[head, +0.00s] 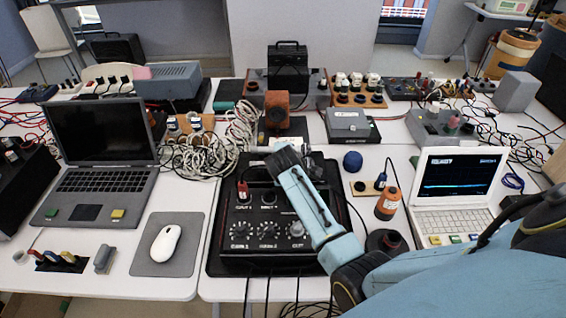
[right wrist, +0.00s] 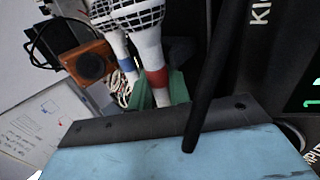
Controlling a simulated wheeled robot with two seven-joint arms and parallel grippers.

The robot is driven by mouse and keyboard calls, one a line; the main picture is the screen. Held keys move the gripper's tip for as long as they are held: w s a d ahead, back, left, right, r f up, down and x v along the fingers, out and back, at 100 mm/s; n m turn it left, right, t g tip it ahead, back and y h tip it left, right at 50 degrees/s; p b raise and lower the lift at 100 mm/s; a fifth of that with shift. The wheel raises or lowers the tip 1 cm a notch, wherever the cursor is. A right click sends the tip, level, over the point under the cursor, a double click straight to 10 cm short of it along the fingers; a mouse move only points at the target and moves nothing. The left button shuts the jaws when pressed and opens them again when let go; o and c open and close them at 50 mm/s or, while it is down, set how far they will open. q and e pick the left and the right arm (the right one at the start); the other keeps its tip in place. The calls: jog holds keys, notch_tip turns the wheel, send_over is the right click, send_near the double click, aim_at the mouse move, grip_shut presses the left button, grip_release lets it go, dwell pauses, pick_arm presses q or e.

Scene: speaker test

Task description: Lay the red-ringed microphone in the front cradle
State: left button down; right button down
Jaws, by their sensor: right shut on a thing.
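The red-ringed microphone (right wrist: 157,78) shows in the right wrist view, with a pale handle and a white mesh head cut by the top edge. My right gripper (right wrist: 160,92) has green pads on both sides of its handle and is shut on it. A blue-ringed microphone (right wrist: 127,66) is close beside it on the left. In the head view my right gripper (head: 287,158) is over the back of the black control box (head: 268,228). My arm hides most of what is there, and I cannot make out the front cradle. My left gripper is not in view.
An orange speaker (head: 277,109) stands behind the box and also shows in the wrist view (right wrist: 90,62). Tangled white cables (head: 236,135) lie left of it. A laptop (head: 100,160), an orange bottle (head: 388,203) and a white display unit (head: 456,190) stand around. A dark rod (right wrist: 212,75) crosses the wrist view.

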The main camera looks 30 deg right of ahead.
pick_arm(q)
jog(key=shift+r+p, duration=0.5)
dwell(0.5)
pick_arm(e)
jog(key=shift+a+f, duration=0.1)
dwell(0.6)
